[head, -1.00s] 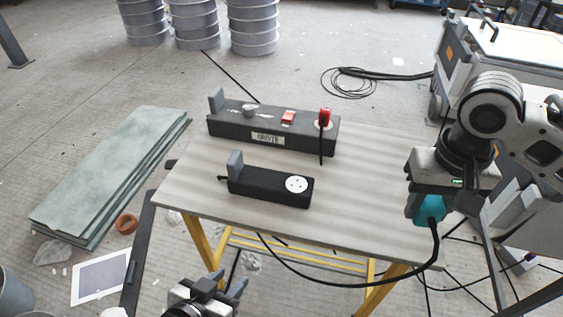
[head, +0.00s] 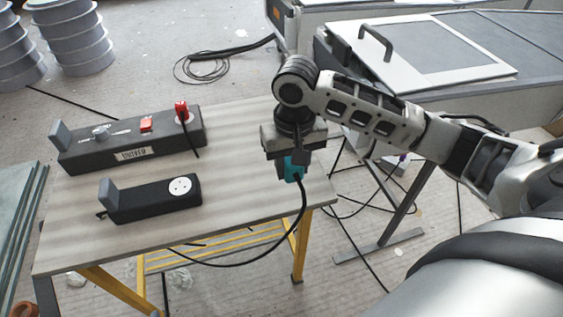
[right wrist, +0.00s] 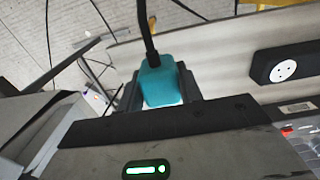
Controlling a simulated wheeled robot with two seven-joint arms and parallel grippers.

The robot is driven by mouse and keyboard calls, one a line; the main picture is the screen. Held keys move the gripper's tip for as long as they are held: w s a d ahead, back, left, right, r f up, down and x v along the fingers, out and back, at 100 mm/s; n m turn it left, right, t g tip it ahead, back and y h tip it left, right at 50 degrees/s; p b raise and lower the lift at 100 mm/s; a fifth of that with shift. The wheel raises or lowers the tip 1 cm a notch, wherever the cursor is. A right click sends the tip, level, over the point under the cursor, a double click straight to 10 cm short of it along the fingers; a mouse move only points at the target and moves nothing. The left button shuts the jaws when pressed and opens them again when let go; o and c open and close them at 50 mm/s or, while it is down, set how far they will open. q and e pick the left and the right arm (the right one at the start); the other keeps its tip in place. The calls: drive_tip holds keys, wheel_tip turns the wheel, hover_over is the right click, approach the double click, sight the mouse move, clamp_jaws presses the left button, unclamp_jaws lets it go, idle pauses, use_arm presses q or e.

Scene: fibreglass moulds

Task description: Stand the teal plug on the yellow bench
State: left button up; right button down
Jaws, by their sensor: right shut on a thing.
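My right gripper (head: 290,160) is shut on the teal plug (head: 291,170), at the right end of the bench top. In the right wrist view the teal plug (right wrist: 160,84) sits between the fingers, with its black cable running from it. I cannot tell whether the plug touches the bench top. The yellow bench (head: 235,185) has a pale striped top and yellow legs. The cable hangs in a loop past the bench's front edge. My left gripper is not in the head view now.
On the bench stand a black socket block (head: 150,203) with a white round socket, and a longer dark box (head: 115,145) with a red plug (head: 182,112). A grey machine (head: 430,60) stands behind right. The bench top between the blocks and my gripper is clear.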

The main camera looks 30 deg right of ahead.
drive_tip(key=w+d+f, duration=0.1)
drive_tip(key=w+f, duration=0.1)
drive_tip(key=w+d+f+b, duration=0.1)
drive_tip(key=w+d+f, duration=0.1)
drive_tip(key=w, duration=0.1)
drive_tip(key=w+d+f, duration=0.1)
drive_tip(key=w+f, duration=0.2)
drive_tip(key=shift+d+f+b, duration=0.1)
drive_tip(key=shift+d+b, duration=0.2)
drive_tip(key=shift+w+d+f, duration=0.15)
drive_tip(key=shift+w+f, duration=0.05)
drive_tip(key=shift+f, duration=0.2)
wheel_tip(320, 180, down, 3)
drive_tip(key=shift+d+f+b, duration=0.1)
drive_tip(key=shift+b, duration=0.2)
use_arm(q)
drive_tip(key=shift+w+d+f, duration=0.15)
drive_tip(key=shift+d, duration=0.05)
use_arm(e)
drive_tip(key=shift+f, duration=0.1)
drive_tip(key=c, duration=0.9)
unclamp_jaws()
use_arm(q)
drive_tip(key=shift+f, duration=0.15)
